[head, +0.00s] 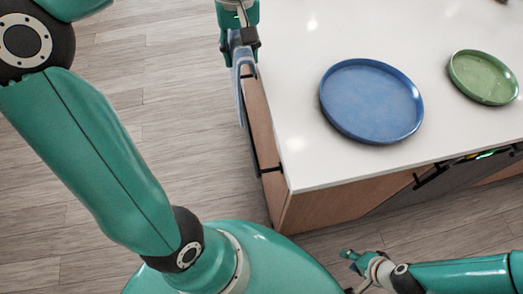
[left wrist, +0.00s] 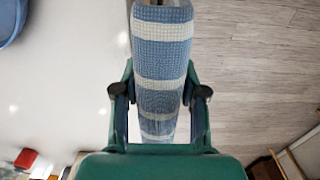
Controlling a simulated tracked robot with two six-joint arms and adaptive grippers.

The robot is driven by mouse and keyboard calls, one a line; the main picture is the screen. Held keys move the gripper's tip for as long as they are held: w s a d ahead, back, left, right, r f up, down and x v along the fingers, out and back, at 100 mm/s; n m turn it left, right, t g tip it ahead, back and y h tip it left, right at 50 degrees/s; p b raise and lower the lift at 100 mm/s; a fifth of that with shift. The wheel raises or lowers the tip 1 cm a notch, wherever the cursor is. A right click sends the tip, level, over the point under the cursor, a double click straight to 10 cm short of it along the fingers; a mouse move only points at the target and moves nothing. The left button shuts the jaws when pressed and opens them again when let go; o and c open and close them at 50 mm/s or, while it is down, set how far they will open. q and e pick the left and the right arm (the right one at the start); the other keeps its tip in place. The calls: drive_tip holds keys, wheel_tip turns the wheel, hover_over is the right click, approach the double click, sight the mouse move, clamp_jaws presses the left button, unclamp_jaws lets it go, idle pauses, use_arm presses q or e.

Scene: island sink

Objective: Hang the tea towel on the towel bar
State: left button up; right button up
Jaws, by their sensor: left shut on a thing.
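The tea towel (head: 240,82) is blue and hangs down beside the left side of the island. In the left wrist view the towel (left wrist: 161,50) shows blue and white stripes and runs between the fingers. My left gripper (head: 242,42) is shut on the towel at the island's far left edge. Its fingers also show on both sides of the cloth in the left wrist view (left wrist: 160,94). The dark towel bar (head: 254,150) runs along the island's left side, partly hidden by the towel. I cannot tell whether the towel touches the bar. My right gripper (head: 350,257) is low in front of the island, apart from the towel; its jaw opening is unclear.
A blue round tray (head: 371,101) and a green plate (head: 483,78) stand on the white countertop (head: 300,165). A dark handle (head: 431,175) sticks out from the island's front. The wooden floor (head: 175,90) left of the island is clear.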

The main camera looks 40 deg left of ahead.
sight(247, 121)
use_arm(q)
drive_tip(key=shift+a+r, duration=0.1)
drive_tip(key=shift+a, duration=0.05)
wheel_tip(247, 121, down, 25)
drive_tip(key=b, duration=0.3)
wheel_tip(247, 121, down, 3)
drive_tip(key=shift+w+r+b, duration=0.1)
drive_tip(key=shift+b, duration=0.35)
drive_tip(key=o, duration=1.3)
drive_tip(key=shift+c, duration=0.2)
